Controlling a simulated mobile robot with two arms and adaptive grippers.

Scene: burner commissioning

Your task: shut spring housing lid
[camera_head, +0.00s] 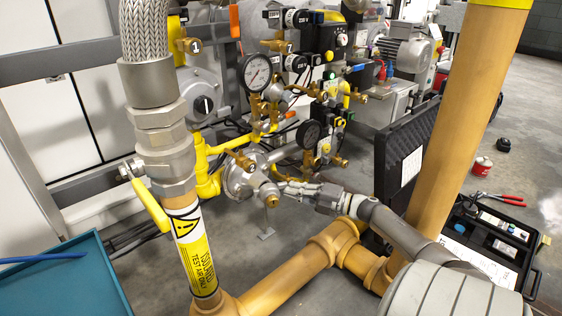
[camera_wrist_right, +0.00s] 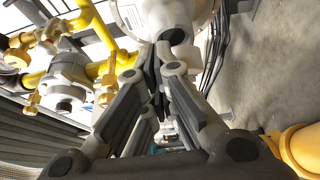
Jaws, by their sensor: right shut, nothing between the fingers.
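A grey, round-bodied regulator (camera_head: 240,178) stands on the yellow pipework at the centre of the head view. Its spring housing points toward me and ends in a brass-coloured round part (camera_head: 270,198). I cannot tell the lid's exact position. My right gripper (camera_head: 284,187) reaches in from the right, its fingertips close beside the housing end; contact is unclear. In the right wrist view the fingers (camera_wrist_right: 160,52) are together and empty, just below a pale housing with a dark round end (camera_wrist_right: 176,36). My left gripper is not in view.
Thick orange-brown pipes (camera_head: 290,275) run below and right of my arm. A yellow-handled valve (camera_head: 150,205) and a yellow label stand at left. Gauges (camera_head: 257,72) and brass fittings crowd above the regulator. An open black case (camera_head: 405,150) and a blue tray (camera_head: 75,285) flank the area.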

